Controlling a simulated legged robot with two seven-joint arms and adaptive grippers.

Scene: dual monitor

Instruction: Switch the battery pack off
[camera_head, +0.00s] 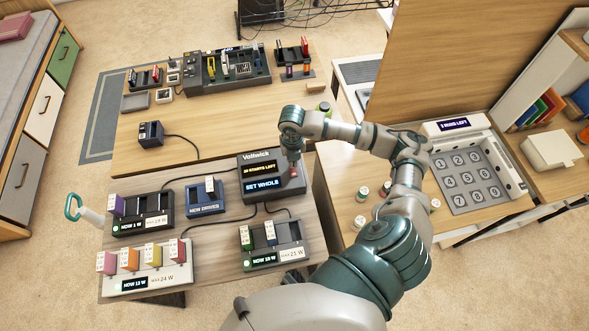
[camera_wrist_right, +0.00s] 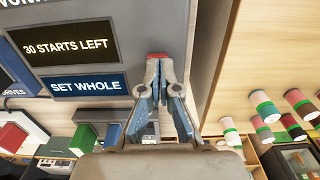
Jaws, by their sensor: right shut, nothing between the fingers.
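The battery pack, a dark grey Voltwick box (camera_head: 259,161), stands at the right end of the front table. Its displays read "30 STARTS LEFT" (camera_wrist_right: 71,44) and "SET WHOLE" (camera_wrist_right: 86,85). A red switch (camera_wrist_right: 157,56) is on its face, right of the displays. My right gripper (camera_head: 293,158) reaches over the box's right part. In the right wrist view its shut, empty fingertips (camera_wrist_right: 159,66) are right at the red switch, partly covering it; I cannot tell whether they touch it. My left gripper is not in view.
Cables run from the box to a blue drives unit (camera_head: 206,196) and black units (camera_head: 273,243). A white unit (camera_head: 147,279) with coloured modules stands at front left. A keypad (camera_head: 467,178) and several small jars (camera_head: 361,222) are on the right, near my arm.

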